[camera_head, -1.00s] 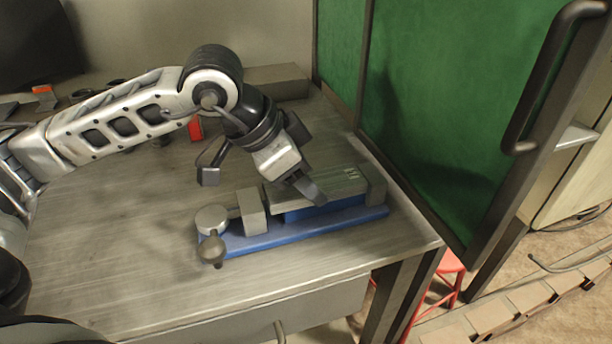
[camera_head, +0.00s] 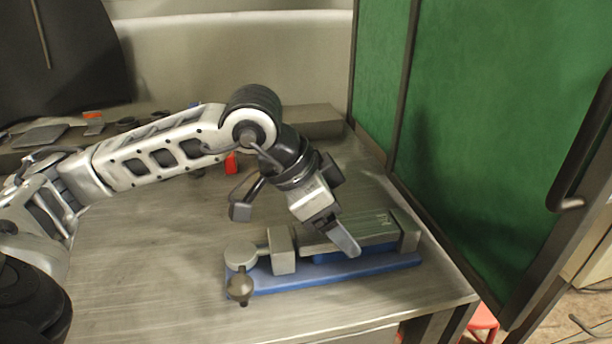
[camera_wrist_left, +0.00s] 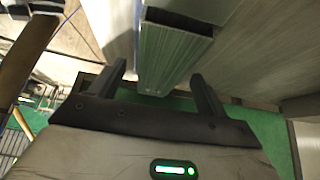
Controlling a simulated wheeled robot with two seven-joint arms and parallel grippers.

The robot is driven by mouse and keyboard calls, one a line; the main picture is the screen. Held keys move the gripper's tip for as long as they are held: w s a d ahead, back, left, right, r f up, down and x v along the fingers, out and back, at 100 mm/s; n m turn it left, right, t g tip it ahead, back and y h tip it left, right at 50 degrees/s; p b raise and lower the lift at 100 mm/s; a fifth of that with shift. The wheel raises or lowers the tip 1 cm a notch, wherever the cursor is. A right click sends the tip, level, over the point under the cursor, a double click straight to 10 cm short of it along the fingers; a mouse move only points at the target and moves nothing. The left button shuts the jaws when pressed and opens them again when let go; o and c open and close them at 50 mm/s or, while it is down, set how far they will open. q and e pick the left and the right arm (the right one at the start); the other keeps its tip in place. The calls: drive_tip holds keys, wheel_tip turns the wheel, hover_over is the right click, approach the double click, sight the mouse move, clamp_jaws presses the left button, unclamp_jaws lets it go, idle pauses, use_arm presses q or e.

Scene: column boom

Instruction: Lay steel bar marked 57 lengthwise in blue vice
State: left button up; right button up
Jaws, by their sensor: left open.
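The blue vice (camera_head: 310,280) lies on the table near its right front corner, with grey jaws and a round screw handle at its left end. A grey steel bar (camera_head: 374,232) lies lengthwise between the jaws. Pale marks show on its top near the right end, too small to read. My left gripper (camera_head: 343,238) hangs over the bar's middle, fingers down and open. In the left wrist view its two fingers (camera_wrist_left: 158,80) stand apart on either side of a grey metal piece that looks like the bar (camera_wrist_left: 172,50). Contact cannot be told. My right gripper is not in view.
A green panel (camera_head: 480,120) in a dark frame stands right beside the table. A long grey block (camera_head: 312,121) and a small red thing (camera_head: 231,163) are at the back. The table's (camera_head: 150,260) left and middle are clear.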

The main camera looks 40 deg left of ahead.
use_arm(q)
drive_tip(key=v, duration=1.5)
drive_tip(key=shift+a+r, duration=0.25)
drive_tip(key=shift+s, duration=0.2)
